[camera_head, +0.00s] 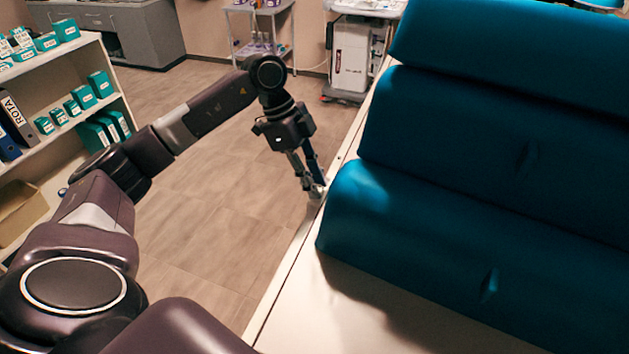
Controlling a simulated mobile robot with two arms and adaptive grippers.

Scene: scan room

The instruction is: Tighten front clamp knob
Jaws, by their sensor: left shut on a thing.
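My left gripper (313,189) comes in from the left and points down at the left edge of the white table (335,310). Its fingers are shut on a small knob (318,191) at the table's edge. The knob is mostly hidden by the fingertips, and only a light-coloured bit of it shows. The clamp body is not clearly visible. My right gripper is not in view.
Teal bolsters (400,225) lie on the table, close to the right of my left gripper. A shelf (70,130) with teal boxes stands at the left. A wire trolley (262,30) and a white cart (352,55) stand at the back. The floor (210,210) between is clear.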

